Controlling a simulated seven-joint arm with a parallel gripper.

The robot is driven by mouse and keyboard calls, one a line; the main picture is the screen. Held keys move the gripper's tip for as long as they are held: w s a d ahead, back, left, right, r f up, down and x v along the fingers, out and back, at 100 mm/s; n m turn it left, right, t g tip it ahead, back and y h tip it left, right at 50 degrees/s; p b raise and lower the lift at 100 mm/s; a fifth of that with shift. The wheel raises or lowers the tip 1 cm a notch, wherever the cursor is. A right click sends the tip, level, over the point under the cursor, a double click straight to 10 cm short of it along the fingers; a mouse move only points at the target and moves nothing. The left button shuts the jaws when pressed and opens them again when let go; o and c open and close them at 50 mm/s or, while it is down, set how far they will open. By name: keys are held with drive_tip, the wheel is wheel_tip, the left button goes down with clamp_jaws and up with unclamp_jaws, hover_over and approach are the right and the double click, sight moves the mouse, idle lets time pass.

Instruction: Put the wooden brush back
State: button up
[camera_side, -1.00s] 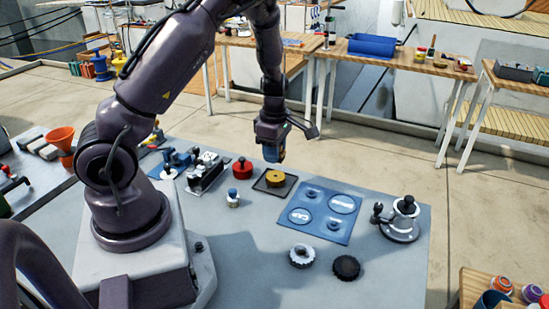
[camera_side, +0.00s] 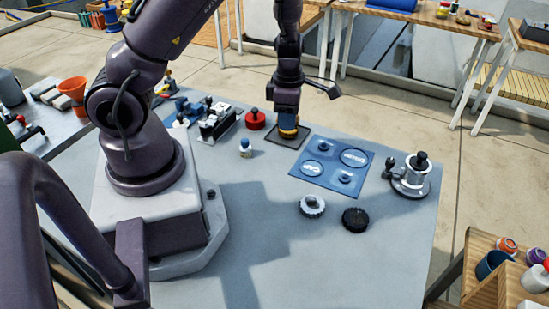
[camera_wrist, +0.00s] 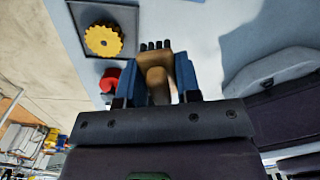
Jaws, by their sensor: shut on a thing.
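My gripper (camera_wrist: 158,75) has blue fingers shut on the wooden brush (camera_wrist: 151,62), seen in the wrist view. The brush has a tan wooden body and short dark bristles pointing away from the wrist. In the side view my gripper (camera_side: 287,108) points down and lines up with the dark square tray (camera_side: 298,140). The brush is hard to tell apart there. In the wrist view the tray (camera_wrist: 92,50) carries a yellow scalloped disc (camera_wrist: 103,41), to the left of and apart from the brush.
A red knobbed piece (camera_side: 255,121) stands left of the tray, with a small blue-topped bottle (camera_side: 245,148) nearby. A blue mat (camera_side: 333,171), two round knobs and a grey winch (camera_side: 409,176) lie to the right. The bench front is clear.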

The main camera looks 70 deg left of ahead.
sight(273, 164)
drive_tip(key=s+n, duration=0.1)
drive_tip(key=n, duration=0.3)
drive_tip(key=s+d+f+n, duration=0.1)
drive_tip(key=s+n, duration=0.1)
drive_tip(key=n, duration=0.3)
drive_tip(key=s+d+f+n, duration=0.1)
drive_tip(key=n, duration=0.4)
drive_tip(key=shift+s+f, duration=0.1)
drive_tip(key=shift+s, duration=0.1)
drive_tip(key=shift+f, duration=3.55)
drive_tip(key=shift+f, duration=0.15)
drive_tip(key=o, duration=0.9)
